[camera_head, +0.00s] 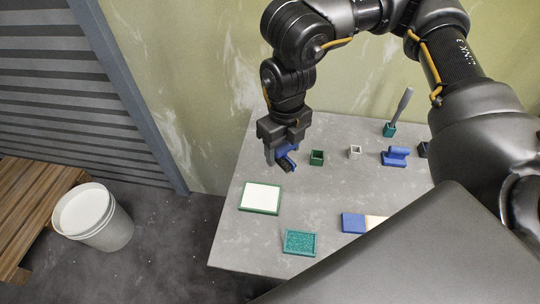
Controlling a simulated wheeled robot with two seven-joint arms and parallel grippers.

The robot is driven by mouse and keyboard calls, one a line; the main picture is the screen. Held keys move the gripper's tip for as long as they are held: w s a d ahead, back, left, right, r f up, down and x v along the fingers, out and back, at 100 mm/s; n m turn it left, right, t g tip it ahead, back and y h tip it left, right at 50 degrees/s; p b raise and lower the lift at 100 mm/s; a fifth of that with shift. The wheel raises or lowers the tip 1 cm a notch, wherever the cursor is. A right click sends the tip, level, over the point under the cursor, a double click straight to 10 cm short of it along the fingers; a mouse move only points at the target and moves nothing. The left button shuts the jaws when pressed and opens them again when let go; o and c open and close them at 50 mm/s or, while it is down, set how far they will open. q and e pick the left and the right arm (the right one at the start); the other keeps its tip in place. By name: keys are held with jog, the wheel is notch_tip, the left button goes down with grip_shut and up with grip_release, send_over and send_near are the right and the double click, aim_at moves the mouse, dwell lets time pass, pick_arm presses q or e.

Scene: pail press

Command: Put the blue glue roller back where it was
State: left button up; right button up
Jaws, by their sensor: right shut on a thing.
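My right gripper (282,152) is shut on a small blue thing with a dark lower part, which looks like the blue glue roller (286,151). It holds the roller over the left back part of the grey table. The fingers partly hide the roller, and I cannot tell whether it touches the table. A dark green, square, open holder (316,158) stands just right of the gripper. A small, light grey, open holder (354,151) stands further right, then a blue stand-like piece (395,157). My left gripper is not in view.
A green-framed white pad (261,197), a teal textured tray (300,242) and a blue-and-cream block (354,223) lie nearer on the table (237,245). A grey-handled tool (403,104) stands upright in a green holder at the back. A white pail (108,233) stands left, off the table.

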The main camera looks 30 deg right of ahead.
jog(key=shift+w+d, duration=0.1)
jog(key=shift+w, duration=0.25)
jog(key=shift+w+d+f+p, duration=0.55)
jog(key=shift+w+f, duration=1.15)
jog(key=shift+w, duration=0.45)
jog(key=shift+w+d+f+p, duration=0.5)
jog(key=shift+w+f, duration=1.2)
jog(key=shift+w, duration=0.5)
jog(key=shift+w+d+f+p, duration=0.45)
jog(key=shift+w+d+f, duration=0.15)
jog(key=shift+w+f, duration=1.35)
notch_tip(320, 180, down, 2)
jog(key=shift+w+f+p, duration=0.1)
jog(key=shift+w+p, duration=0.05)
jog(key=shift+p, duration=0.3)
jog(key=shift+f, duration=0.15)
jog(key=shift+f, duration=0.15)
jog(key=o, duration=0.9)
